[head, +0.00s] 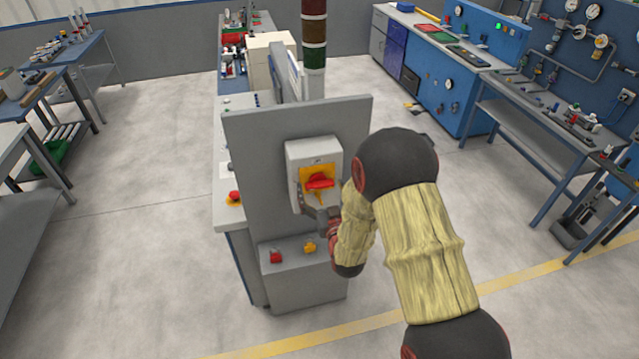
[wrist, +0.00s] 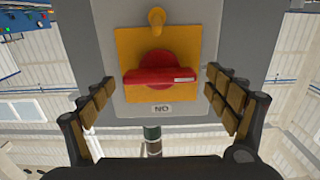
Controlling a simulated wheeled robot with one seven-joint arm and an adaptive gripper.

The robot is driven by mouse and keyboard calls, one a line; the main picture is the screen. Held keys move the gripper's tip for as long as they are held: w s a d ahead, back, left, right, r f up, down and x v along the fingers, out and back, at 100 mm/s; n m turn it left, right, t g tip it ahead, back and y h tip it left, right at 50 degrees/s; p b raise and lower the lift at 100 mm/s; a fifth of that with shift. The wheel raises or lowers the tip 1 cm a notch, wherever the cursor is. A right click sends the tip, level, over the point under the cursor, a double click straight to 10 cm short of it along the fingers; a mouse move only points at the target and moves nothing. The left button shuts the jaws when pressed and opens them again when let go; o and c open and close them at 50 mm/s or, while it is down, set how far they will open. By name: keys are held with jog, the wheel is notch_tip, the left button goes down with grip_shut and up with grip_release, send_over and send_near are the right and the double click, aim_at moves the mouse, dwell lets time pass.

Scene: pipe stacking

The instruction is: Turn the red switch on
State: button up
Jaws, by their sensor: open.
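The red switch (head: 320,181) is a rotary knob on a yellow plate, on a grey box fixed to an upright grey panel. In the wrist view the red switch (wrist: 158,77) has its bar handle lying crosswise. A small label (wrist: 163,107), which looks like an upside-down "ON", shows below it in that view. A yellow tab (wrist: 156,18) shows at the plate's other edge. My gripper (wrist: 159,82) is open, with one finger on each side of the handle and gaps on both sides. In the head view my gripper (head: 312,212) is at the box's lower front, partly hidden by my arm.
A lower grey ledge holds a red button (head: 276,257) and a yellow one (head: 309,247). Another red button (head: 235,197) is on the bench at left. A banded pipe (head: 314,35) rises behind the panel (head: 255,150). The floor left of the bench is clear.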

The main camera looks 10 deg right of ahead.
jog(key=shift+w, duration=0.9)
jog(key=shift+c, duration=1.4)
jog(key=c, duration=0.7)
jog(key=shift+c, duration=0.9)
